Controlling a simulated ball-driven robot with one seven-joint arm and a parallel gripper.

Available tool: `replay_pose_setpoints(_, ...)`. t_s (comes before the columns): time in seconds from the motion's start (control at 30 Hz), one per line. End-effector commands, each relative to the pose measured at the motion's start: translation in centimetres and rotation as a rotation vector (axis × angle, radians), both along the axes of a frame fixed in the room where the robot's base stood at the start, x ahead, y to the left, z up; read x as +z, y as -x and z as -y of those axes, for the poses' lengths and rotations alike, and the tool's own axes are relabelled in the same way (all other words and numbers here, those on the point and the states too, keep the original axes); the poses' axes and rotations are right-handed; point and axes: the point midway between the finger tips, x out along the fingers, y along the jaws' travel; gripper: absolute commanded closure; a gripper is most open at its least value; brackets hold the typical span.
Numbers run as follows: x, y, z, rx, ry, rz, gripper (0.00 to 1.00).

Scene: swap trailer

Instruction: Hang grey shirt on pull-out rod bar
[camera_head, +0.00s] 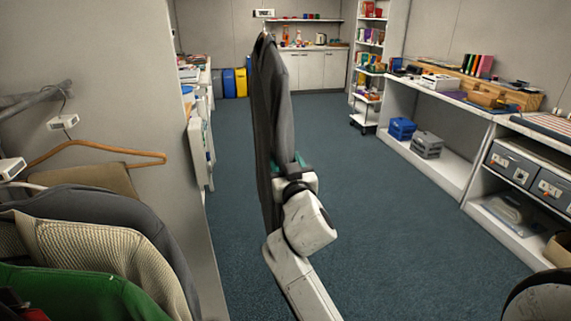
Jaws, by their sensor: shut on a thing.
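The grey shirt (270,110) hangs upright and narrow, seen nearly edge-on, in the middle of the view. A hanger hook shows at its top, free in the air. My gripper (292,168) is shut on the shirt at its right side; the fingertips are mostly hidden by the cloth. A grey metal bar (40,98) sticks out at the upper left, well apart from the shirt. It looks like the rod bar, but I cannot tell whether it is the pull-out one.
An empty wooden hanger (95,147) hangs at left above several garments, including a green one (80,290) and a beige knitted one (95,250). A pale panel (185,200) stands between them and the shirt. Shelving (440,150) lines the right. The carpet (380,220) between is clear.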

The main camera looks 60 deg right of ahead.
Motion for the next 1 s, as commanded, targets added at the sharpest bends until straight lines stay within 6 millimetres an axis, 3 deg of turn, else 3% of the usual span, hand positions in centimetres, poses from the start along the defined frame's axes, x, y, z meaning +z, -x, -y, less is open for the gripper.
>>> replay_pose_setpoints(0.33, -0.1, 0.0, 0.0, 0.0, -0.002, -0.001, 0.19)
replay_pose_setpoints(0.67, -0.3, 0.3, -0.4, 0.0, -0.004, -0.001, 0.19)
replay_pose_setpoints(1.0, -1.0, 3.9, -4.8, 0.001, -0.005, -0.002, 0.19)
